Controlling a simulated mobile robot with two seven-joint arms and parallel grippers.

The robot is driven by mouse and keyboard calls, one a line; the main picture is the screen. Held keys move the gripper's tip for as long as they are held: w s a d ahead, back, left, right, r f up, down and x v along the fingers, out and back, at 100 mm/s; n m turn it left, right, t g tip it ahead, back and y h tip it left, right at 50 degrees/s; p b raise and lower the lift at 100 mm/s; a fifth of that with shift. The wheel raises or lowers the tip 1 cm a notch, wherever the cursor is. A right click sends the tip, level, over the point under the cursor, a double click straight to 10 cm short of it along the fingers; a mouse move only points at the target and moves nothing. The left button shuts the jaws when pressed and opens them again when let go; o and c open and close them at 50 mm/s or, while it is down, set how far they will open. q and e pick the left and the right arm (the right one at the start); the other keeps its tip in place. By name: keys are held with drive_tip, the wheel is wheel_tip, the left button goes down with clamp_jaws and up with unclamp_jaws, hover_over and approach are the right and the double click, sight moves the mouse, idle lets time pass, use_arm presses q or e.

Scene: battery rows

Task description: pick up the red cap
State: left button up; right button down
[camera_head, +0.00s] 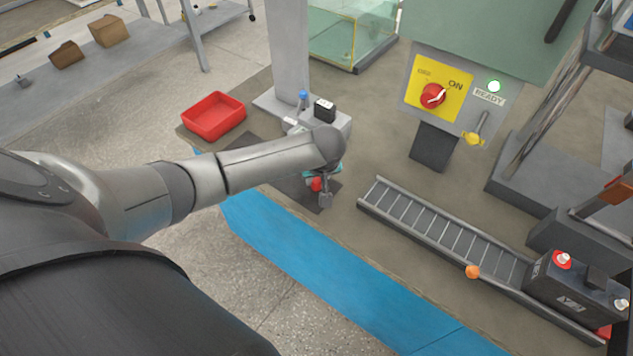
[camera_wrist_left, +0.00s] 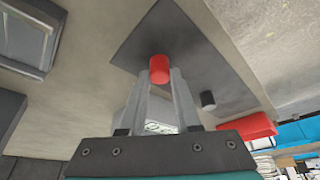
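The red cap (camera_wrist_left: 159,67) is at the tips of my left gripper (camera_wrist_left: 160,80) in the left wrist view, over or on a dark mat (camera_wrist_left: 190,45). The two fingers stand apart, one on each side of the cap; a thin gap seems to show, but contact is hard to judge. In the head view the left gripper (camera_head: 321,194) points down at the mat, and the red cap (camera_head: 316,184) shows by its fingers, partly hidden. My right gripper is in neither view.
A red bin (camera_head: 214,117) stands left on the bench. A grey stand (camera_head: 334,122) holds a black block (camera_head: 325,110) and a blue-topped piece (camera_head: 303,96). A slatted rack (camera_head: 450,235) and a switch panel (camera_head: 436,90) are to the right.

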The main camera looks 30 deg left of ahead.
sight(317, 182)
use_arm(q)
clamp_jaws()
wheel_tip(317, 182, up, 20)
drive_tip(key=p, duration=0.6)
